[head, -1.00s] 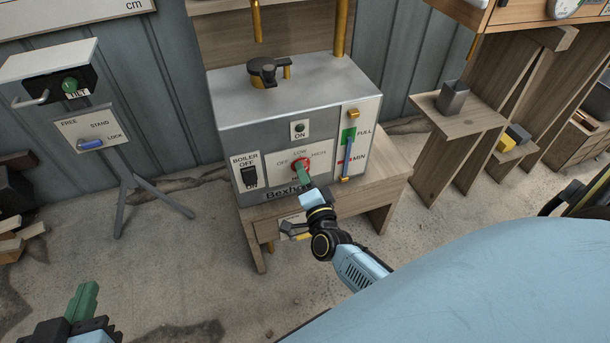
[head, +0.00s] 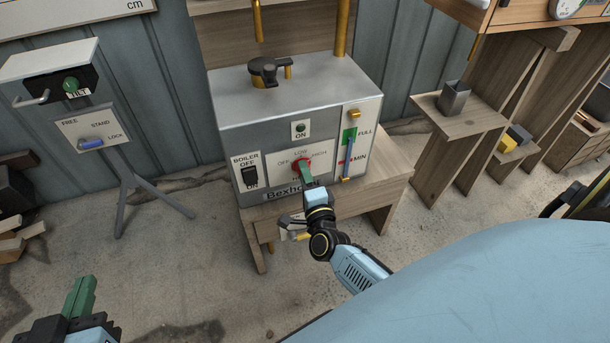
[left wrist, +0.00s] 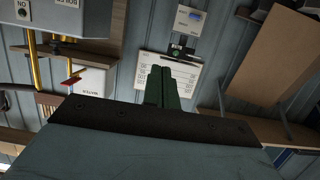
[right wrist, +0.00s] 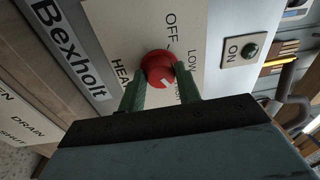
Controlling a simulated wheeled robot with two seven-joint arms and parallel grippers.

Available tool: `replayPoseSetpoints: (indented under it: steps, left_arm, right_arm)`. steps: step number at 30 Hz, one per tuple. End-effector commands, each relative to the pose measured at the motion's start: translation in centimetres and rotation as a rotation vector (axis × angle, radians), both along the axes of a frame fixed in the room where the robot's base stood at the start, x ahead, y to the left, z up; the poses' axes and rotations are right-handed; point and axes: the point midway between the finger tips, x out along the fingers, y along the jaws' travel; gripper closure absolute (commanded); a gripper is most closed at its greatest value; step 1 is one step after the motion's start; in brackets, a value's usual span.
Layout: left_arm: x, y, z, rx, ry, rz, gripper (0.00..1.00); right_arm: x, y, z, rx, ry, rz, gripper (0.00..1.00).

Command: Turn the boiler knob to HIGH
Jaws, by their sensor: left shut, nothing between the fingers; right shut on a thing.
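The red boiler knob (head: 301,165) sits on a white plate marked OFF, LOW and HIGH on the front of the grey boiler (head: 230,125). In the right wrist view the knob (right wrist: 156,66) lies between the green fingers of my right gripper (right wrist: 158,80), which is shut on it. A pale mark on the knob's face is toward the right finger, on the side of the partly hidden HIGH label. In the head view my right gripper (head: 306,178) covers the knob's lower part. My left gripper (head: 80,296) is shut and empty, at the lower left, far from the boiler.
The boiler stands on a wooden bench (head: 385,180), with a black BOILER OFF/ON switch (head: 249,176) left of the knob and a level gauge (head: 348,155) on the right. A tripod stand (head: 90,135) is at the left. The floor between stand and bench is clear.

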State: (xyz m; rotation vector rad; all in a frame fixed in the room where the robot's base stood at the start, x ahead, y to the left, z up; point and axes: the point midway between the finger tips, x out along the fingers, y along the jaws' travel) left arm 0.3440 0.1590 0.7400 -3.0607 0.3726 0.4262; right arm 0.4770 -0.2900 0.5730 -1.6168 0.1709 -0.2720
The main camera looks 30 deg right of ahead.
Motion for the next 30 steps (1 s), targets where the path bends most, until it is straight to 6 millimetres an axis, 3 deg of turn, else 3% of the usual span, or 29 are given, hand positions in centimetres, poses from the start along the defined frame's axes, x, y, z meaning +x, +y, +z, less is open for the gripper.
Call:
replayPoseSetpoints:
  steps: [3, 4, 9, 20, 26, 30]
  left_arm:
    - [0.0, 0.0, 0.0, 0.0, 0.0, 0.0, 1.0]
    - [0.0, 0.0, 0.0, 0.0, 0.0, 0.0, 1.0]
    - [0.0, 0.0, 0.0, 0.0, 0.0, 0.0, 1.0]
    - [0.0, 0.0, 0.0, 0.003, 0.01, 0.001, 1.0]
    - [-1.1, 1.0, -2.2, 0.047, 0.161, 0.016, 1.0]
    - [-2.6, 1.8, -4.3, 0.085, 0.31, 0.027, 1.0]
  right_arm:
    - [0.0, 0.0, 0.0, 0.003, -0.001, 0.0, 0.9]
    - [0.0, 0.0, 0.0, 0.003, -0.001, 0.0, 0.66]
    - [0.0, 0.0, 0.0, 0.002, -0.001, 0.0, 0.45]
    - [-0.4, 0.1, 0.0, 0.0, 0.001, 0.0, 0.45]
    - [-2.5, 0.7, -0.1, 0.0, 0.004, 0.001, 0.45]
    - [-5.0, 1.4, -0.3, 0.0, 0.004, 0.001, 0.45]
